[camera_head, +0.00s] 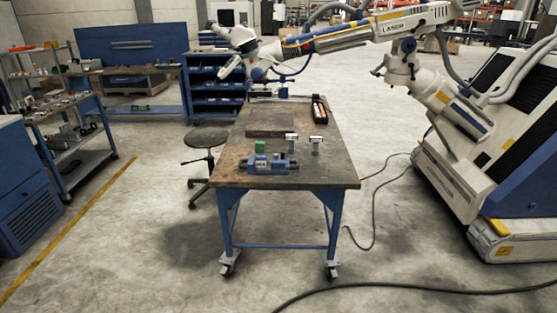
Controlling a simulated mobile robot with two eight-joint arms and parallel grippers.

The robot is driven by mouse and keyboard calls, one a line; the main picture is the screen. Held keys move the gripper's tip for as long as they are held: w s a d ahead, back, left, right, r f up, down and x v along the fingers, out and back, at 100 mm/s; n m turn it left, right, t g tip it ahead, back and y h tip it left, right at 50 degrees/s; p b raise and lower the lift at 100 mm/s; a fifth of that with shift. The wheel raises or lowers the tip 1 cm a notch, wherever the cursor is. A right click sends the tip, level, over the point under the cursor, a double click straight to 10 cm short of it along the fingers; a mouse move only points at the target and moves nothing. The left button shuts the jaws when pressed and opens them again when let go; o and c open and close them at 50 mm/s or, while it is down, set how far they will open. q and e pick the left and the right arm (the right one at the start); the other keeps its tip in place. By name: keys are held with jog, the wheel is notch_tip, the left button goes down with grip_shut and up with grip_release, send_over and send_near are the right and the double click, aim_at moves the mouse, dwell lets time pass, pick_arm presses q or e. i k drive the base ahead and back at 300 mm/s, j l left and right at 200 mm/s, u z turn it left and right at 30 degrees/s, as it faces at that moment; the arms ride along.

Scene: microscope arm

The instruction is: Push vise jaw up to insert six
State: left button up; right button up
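A blue vise (268,164) with grey metal parts lies near the front edge of the workbench. It is small in view, so I cannot tell its jaw from its body or how wide the jaw is open. A green block (260,147) stands just behind the vise. Two small white and grey pieces (317,145) stand behind and to the right of it. I cannot make out an insert marked six. Neither of my grippers is in view.
The workbench (330,176) has blue legs on casters. A flat dark plate (271,123) and a black and red item (319,109) lie farther back. A white arm marked LASER (390,26) reaches over the bench's far end. A stool (206,139) stands left. Cables cross the floor.

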aim_at(280, 165)
jog(key=i+l, duration=0.1)
jog(key=i, duration=2.3)
